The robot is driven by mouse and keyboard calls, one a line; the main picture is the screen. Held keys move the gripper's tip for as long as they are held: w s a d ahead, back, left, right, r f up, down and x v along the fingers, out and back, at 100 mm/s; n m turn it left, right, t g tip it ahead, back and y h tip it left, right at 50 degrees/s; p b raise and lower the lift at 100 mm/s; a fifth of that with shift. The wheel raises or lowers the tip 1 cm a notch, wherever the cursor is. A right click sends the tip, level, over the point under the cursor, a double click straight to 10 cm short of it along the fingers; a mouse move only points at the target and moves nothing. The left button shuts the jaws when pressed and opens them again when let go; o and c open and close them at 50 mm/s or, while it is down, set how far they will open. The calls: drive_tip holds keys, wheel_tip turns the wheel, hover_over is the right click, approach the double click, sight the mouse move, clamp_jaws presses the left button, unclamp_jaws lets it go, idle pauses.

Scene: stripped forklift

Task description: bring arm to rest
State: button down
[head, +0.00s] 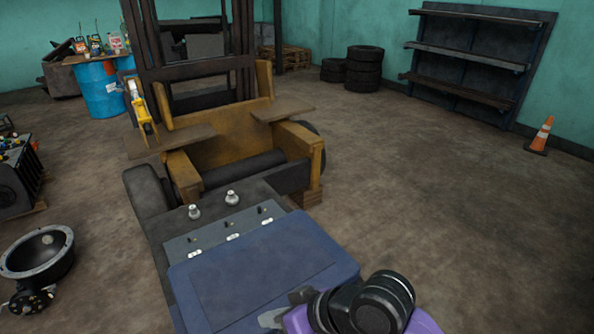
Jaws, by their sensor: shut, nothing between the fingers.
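My arm, purple with black joints, comes in at the bottom right of the head view. My gripper (284,306) is at the bottom middle, with small grey fingers, partly cut off by the frame edge. It is shut and empty. It appears in front of the blue panel (255,270) on the stripped forklift (230,150). Whether it touches the panel cannot be told. Two silver knobs (231,198) stand upright on the dark deck beyond the panel.
A yellow tool (139,105) stands at the forklift's left. A blue drum (102,90) with items on top is at the back left. A round black housing (38,255) lies left. Tyres (364,70), shelves (470,60) and a cone (542,135) line the back right. The right floor is clear.

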drive_tip(key=w+r+m+t+y, duration=0.2)
drive_tip(key=w+r+t, duration=0.4)
drive_tip(key=r, duration=0.4)
drive_tip(key=d+r+m+t+h+b, duration=0.2)
drive_tip(key=d+r+m+t, duration=0.4)
drive_tip(key=r+t, duration=0.15)
drive_tip(key=s+d+f+m+t+h+b, duration=0.1)
drive_tip(key=s+d+f+m+h, duration=0.2)
drive_tip(key=s+d+f+h, duration=0.3)
drive_tip(key=s+d+f+m+t+h+b, duration=0.25)
drive_tip(key=s+d+f+h, duration=0.2)
drive_tip(key=s+d, duration=0.4)
drive_tip(key=s+d+f+n+g, duration=0.1)
drive_tip(key=s+f+n+g, duration=0.1)
drive_tip(key=s, duration=0.5)
drive_tip(key=s+d+f+n+g+y+b, duration=0.1)
drive_tip(key=s+d+f+g, duration=0.1)
drive_tip(key=s+f, duration=0.3)
drive_tip(key=s+d+f+n+g+b, duration=0.1)
drive_tip(key=s+f+n, duration=0.1)
drive_tip(key=s, duration=0.8)
drive_tip(key=shift+s+d+f+n+g+y, duration=0.25)
drive_tip(key=shift+f+n+g+y, duration=0.15)
drive_tip(key=shift+f, duration=0.5)
